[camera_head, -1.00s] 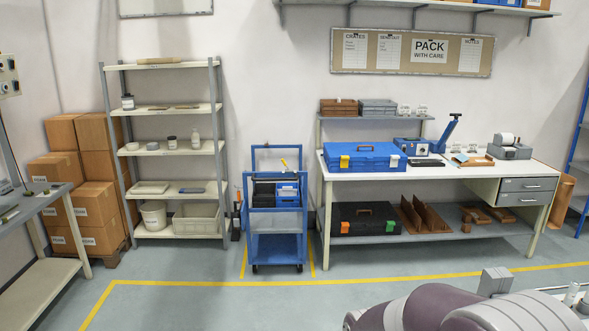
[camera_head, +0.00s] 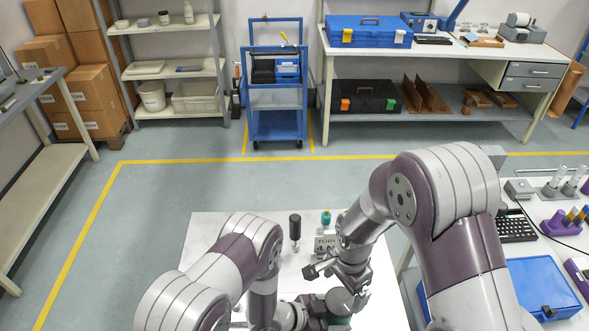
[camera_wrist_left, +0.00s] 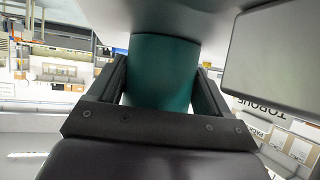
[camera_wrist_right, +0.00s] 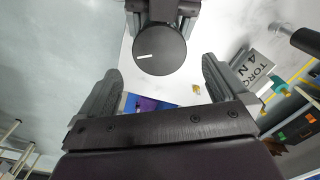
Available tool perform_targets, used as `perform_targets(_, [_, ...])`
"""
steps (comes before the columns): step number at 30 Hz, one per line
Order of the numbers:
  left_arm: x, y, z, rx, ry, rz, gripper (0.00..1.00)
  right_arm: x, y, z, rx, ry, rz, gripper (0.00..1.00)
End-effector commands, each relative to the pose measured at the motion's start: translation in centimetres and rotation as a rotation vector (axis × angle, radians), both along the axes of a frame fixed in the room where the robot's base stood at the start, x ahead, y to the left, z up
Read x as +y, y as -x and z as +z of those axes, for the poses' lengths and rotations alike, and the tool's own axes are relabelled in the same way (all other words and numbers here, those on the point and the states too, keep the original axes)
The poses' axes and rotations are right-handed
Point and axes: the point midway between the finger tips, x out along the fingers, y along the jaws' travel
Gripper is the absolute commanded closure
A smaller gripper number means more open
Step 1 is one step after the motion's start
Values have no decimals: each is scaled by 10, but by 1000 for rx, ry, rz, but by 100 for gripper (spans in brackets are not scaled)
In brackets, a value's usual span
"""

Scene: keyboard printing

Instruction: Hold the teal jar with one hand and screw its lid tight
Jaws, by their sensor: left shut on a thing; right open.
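The teal jar (camera_wrist_left: 163,72) is between the fingers of my left gripper (camera_wrist_left: 160,85), which is shut on its side. In the head view a little of the jar (camera_head: 340,322) shows at the bottom edge. The dark round lid (camera_wrist_right: 160,50) with a white mark faces the right wrist camera, in front of my left gripper (camera_wrist_right: 162,8). The jar's body is hidden there, so I cannot tell how the lid sits. My right gripper (camera_head: 336,278) is open and empty close above the lid, its fingers spread wider than the lid in the right wrist view.
The white table (camera_head: 215,235) holds a block marked TORQUE (camera_head: 325,243), a black-handled tool (camera_head: 295,228) and a small teal-and-yellow item (camera_head: 326,218). A side table at the right holds a blue case (camera_head: 545,285) and a keyboard (camera_head: 516,226). The table's left part is clear.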

Motion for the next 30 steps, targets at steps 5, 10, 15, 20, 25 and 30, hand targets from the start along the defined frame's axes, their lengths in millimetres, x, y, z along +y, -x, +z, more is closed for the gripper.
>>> perform_targets(5, [0,0,0,-1,1,0,100,0,1,-33,4,1,2,0])
perform_targets(10, [0,0,0,-1,1,0,100,0,1,-59,3,1,3,0])
perform_targets(15, [0,0,0,0,1,0,100,0,0,-72,1,1,4,0])
perform_targets(20, [0,0,0,0,1,0,100,0,0,-75,0,0,4,0])
perform_targets(25, [0,0,0,0,1,0,100,0,0,-75,1,1,4,13])
perform_targets(30, [0,0,0,-1,1,0,100,0,0,-75,0,0,4,68])
